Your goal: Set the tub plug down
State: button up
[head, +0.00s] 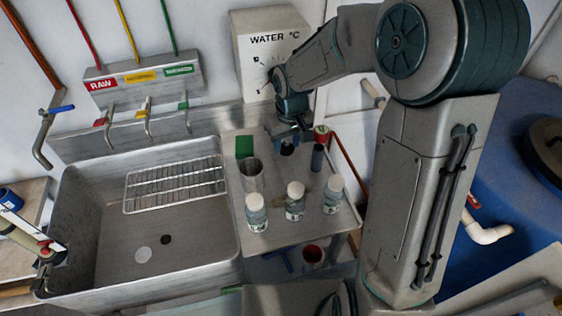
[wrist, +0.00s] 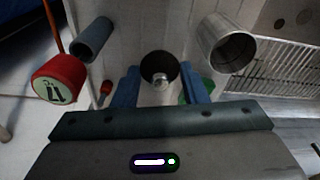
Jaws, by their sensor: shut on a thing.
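The tub plug (wrist: 158,66) is a dark round piece with a small pale knob. In the wrist view it sits between the two blue fingers of my gripper (wrist: 160,88), which is shut on it. In the head view my gripper (head: 289,136) is over the back part of the metal side shelf (head: 270,236), right of the sink. The dark plug (head: 287,149) shows just below the fingers, partly hidden by them. I cannot tell whether it touches the shelf.
A metal cup (head: 251,176) stands left of my gripper, and a red-capped grey tube (head: 318,156) close right. Three white-capped bottles (head: 295,203) stand along the shelf's front. The sink (head: 118,275) holds a wire rack (head: 175,183) and a dark drain hole (head: 165,239).

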aim_at(286, 175)
notch_tip(286, 175, down, 11)
jog(key=shift+r+p, duration=0.2)
jog(key=shift+p, duration=0.2)
jog(key=shift+f, duration=0.25)
jog(key=o, duration=1)
jog(key=shift+c, duration=0.2)
